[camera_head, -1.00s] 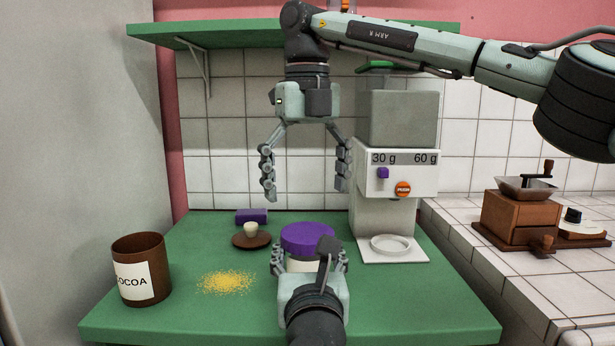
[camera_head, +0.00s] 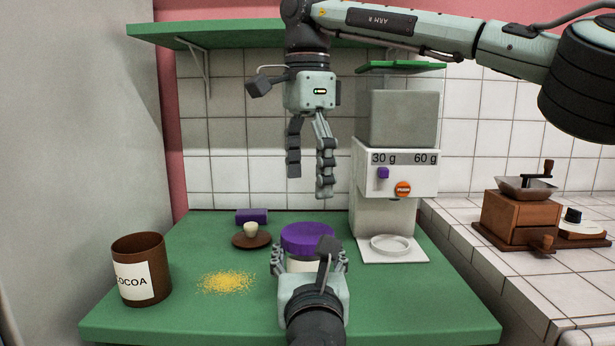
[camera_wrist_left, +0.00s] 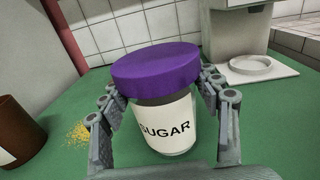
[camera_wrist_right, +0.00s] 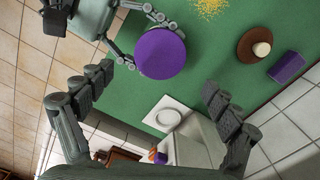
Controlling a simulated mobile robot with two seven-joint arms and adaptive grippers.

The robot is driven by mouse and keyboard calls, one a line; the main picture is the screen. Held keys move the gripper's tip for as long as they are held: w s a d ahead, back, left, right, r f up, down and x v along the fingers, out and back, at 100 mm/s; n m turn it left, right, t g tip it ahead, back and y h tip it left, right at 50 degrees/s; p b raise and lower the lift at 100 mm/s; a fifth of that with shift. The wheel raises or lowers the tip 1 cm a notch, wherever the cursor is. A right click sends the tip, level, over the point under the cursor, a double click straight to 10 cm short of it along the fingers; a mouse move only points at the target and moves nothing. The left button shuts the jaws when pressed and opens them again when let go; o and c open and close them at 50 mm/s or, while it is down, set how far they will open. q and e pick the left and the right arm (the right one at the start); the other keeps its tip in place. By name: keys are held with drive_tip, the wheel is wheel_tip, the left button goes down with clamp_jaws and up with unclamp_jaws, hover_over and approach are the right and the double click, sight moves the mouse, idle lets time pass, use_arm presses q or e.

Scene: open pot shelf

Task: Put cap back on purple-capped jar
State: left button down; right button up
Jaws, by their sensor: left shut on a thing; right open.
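The sugar jar (camera_wrist_left: 165,128) stands on the green tabletop, with its label facing the left wrist camera. The purple cap (camera_head: 307,236) sits on top of the jar; it also shows in the left wrist view (camera_wrist_left: 156,66) and from above in the right wrist view (camera_wrist_right: 160,53). I cannot tell whether it is tightened. My left gripper (camera_head: 310,262) is shut around the jar body, fingers on both sides below the cap. My right gripper (camera_head: 309,186) is open and empty, pointing down, well above the cap in the head view.
A brown cocoa canister (camera_head: 141,270) and spilled yellow grains (camera_head: 226,282) lie left. A dispenser (camera_head: 397,190) stands right. A grinder (camera_head: 520,215) is on the tiled counter.

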sight(308, 232)
drive_tip(key=shift+f, duration=4)
drive_tip(key=c, duration=1.2)
drive_tip(key=m, duration=1.2)
drive_tip(key=o, duration=1.3)
